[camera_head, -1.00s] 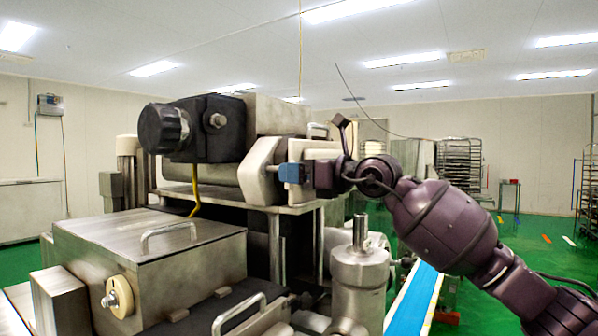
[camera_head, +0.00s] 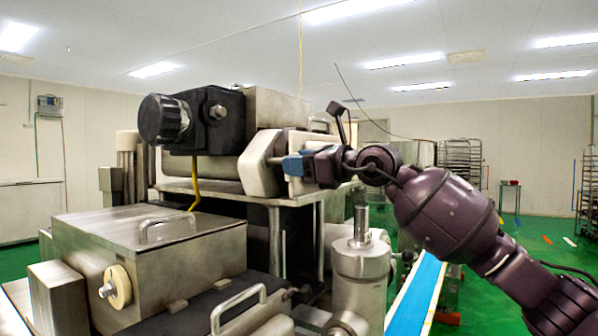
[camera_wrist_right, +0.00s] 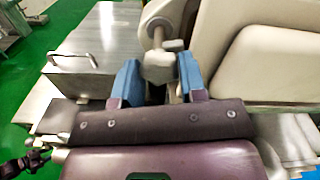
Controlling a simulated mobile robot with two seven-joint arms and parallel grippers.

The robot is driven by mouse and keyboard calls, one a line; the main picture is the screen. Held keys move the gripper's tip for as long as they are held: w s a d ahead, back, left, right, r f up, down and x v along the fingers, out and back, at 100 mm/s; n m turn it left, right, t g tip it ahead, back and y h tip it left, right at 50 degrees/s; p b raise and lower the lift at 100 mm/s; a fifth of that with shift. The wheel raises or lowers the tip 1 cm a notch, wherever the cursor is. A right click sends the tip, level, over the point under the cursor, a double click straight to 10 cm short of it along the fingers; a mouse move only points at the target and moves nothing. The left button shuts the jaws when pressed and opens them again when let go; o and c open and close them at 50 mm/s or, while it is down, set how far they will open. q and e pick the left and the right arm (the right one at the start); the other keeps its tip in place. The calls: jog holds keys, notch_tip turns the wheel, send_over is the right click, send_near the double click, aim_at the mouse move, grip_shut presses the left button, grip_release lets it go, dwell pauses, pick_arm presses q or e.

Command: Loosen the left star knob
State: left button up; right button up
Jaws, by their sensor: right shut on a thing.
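My right gripper (camera_head: 297,165) reaches in from the right to the beige housing of the encrusting machine (camera_head: 261,163). In the right wrist view, its two blue fingers (camera_wrist_right: 157,80) stand on both sides of a pale star knob (camera_wrist_right: 160,66) on a metal stem, and are shut on it. The stem rises beyond the knob. In the head view the fingers and housing hide the knob, and I cannot make out its lobes. My left gripper is not in view.
A steel box with a handled lid (camera_head: 150,240) and a beige round knob (camera_head: 117,287) stands at the lower left. A black motor block (camera_head: 205,122) sits above. A steel cylinder (camera_head: 361,275) and blue conveyor belt (camera_head: 418,297) lie below my right arm.

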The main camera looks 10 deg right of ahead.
pick_arm(q)
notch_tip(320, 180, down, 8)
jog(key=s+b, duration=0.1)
jog(key=b, duration=0.4)
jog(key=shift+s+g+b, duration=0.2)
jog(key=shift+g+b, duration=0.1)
jog(key=shift+b, duration=0.05)
pick_arm(e)
jog(key=shift+d+r+n, duration=0.1)
jog(key=shift+n, duration=6.9)
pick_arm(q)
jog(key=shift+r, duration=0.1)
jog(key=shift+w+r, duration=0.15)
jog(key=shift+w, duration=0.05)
pick_arm(e)
jog(key=o, duration=0.9)
